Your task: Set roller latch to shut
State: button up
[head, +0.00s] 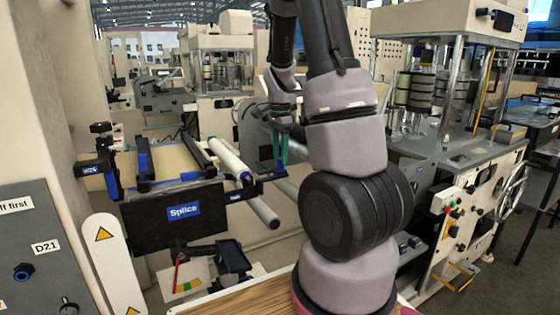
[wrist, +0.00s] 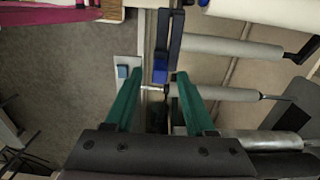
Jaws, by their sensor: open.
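My gripper (head: 280,145) points down at the right end of the splice table's rollers, its green fingers apart. In the wrist view my gripper (wrist: 154,80) is open and empty, with a black bracket with a blue block (wrist: 160,68) just ahead of and between the fingertips. A blue-and-black end piece (head: 268,172) shows below the fingers in the head view; it looks like the roller latch, but I cannot tell its position. A pale roller (wrist: 228,93) ends close to the right finger. Whether a finger touches anything is unclear.
The splice table carries a black panel with a blue "Splice" label (head: 184,211) and a white roller (head: 229,158). A small blue block on a grey plate (wrist: 122,72) lies by the left fingertip. A large machine (head: 455,165) stands at the right. Open floor (wrist: 65,85) lies left in the wrist view.

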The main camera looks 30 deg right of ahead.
jog(key=shift+f, duration=1.2)
grip_shut()
dwell(0.6)
